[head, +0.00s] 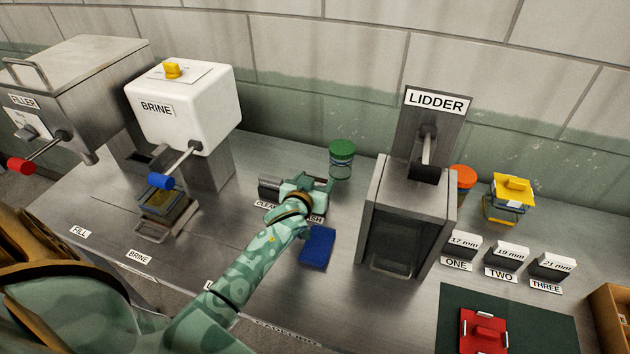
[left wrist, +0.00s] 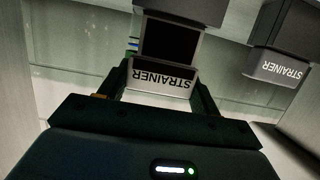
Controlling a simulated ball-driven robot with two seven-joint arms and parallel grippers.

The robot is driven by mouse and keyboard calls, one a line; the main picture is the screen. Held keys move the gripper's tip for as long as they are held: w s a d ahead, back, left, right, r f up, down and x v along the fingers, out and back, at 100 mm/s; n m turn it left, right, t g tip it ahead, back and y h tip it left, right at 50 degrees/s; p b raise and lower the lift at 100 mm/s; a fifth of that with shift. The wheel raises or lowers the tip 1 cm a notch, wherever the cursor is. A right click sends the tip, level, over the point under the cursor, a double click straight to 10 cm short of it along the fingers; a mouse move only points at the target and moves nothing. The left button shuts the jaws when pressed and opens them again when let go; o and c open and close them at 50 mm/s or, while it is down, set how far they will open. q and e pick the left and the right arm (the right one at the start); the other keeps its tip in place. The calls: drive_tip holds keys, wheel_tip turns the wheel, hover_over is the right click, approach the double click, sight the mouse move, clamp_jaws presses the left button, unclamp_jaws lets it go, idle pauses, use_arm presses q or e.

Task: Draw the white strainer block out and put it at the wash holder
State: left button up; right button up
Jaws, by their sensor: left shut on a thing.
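My left gripper (head: 312,186) is over the back middle of the bench in the head view, between the CLEAN and WASH labels. In the left wrist view the left gripper (left wrist: 163,82) is shut on a pale block marked STRAINER (left wrist: 165,78), seen upside down, with a dark square face above its label. Whether the block is still inside a housing cannot be told. A second STRAINER block (left wrist: 280,68), grey with a dark housing, is to the right in that view. The wash holder is mostly hidden behind my gripper; part of its label (head: 316,218) shows. My right gripper is not in view.
A grey holder (head: 269,187) stands left of my gripper at CLEAN. A green-lidded jar (head: 341,158) stands just behind, and a blue sponge-like block (head: 317,246) lies in front. The LIDDER machine (head: 391,225) is to the right, the BRINE machine (head: 185,105) to the left.

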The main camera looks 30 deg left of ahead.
use_arm(q)
drive_tip(key=shift+f+b, duration=0.75)
drive_tip(key=shift+f, duration=0.35)
drive_tip(key=o, duration=1.1)
drive_tip(key=shift+s, duration=0.15)
drive_tip(key=shift+s+d+r, duration=0.15)
drive_tip(key=shift+s, duration=0.2)
drive_tip(key=p+v, duration=0.3)
drive_tip(key=v, duration=1.2)
drive_tip(key=shift+s+d+r, duration=0.1)
drive_tip(key=shift+r, duration=0.05)
